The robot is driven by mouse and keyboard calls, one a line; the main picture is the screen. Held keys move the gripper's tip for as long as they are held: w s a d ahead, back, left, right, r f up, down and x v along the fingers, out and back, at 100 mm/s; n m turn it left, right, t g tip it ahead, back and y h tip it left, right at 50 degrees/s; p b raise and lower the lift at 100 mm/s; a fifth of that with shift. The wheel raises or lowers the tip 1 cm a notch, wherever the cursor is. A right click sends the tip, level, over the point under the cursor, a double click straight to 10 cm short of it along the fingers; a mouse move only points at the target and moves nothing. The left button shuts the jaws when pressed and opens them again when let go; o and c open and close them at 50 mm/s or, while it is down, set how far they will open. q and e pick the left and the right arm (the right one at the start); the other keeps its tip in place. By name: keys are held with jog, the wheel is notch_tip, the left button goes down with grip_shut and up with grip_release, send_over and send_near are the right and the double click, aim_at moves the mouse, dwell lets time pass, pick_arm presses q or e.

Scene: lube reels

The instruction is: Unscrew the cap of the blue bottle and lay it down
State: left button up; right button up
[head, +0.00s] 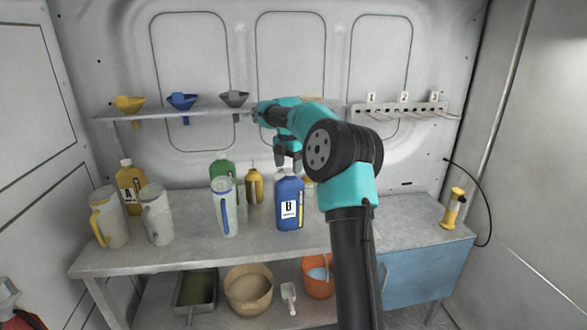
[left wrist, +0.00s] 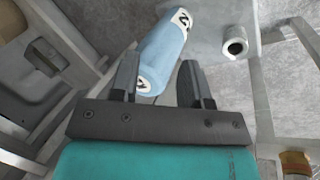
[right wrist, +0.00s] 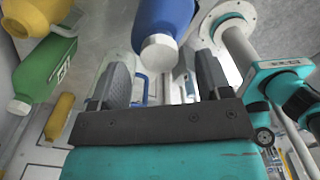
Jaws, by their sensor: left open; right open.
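The blue bottle (head: 289,205) with a "B" label stands upright on the bench in the head view. Its body (right wrist: 163,18) and white cap (right wrist: 158,53) also show in the right wrist view. My right gripper (head: 288,162) is over the top of the bottle and hides the cap in the head view. In the right wrist view, my right gripper (right wrist: 157,68) is open and empty, with the cap near its fingertips and no finger closed on it. My left gripper (left wrist: 157,75) is open in the left wrist view. It is outside the head view.
A green bottle (head: 222,165), a yellow bottle (head: 254,186) and a jug (head: 225,208) stand left of the blue bottle. Bottle A (head: 131,187) is farther left. The bench front (head: 255,247) is clear.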

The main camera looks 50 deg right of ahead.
aim_at(289, 170)
jog(key=shift+f, duration=0.65)
jog(key=shift+c, duration=0.4)
jog(key=c, duration=0.9)
jog(key=n, duration=0.5)
jog(key=shift+s, duration=0.1)
jog(key=shift+r, duration=0.1)
jog(key=shift+r, duration=1.1)
jog(key=shift+r, duration=0.15)
jog(key=shift+r, duration=2.4)
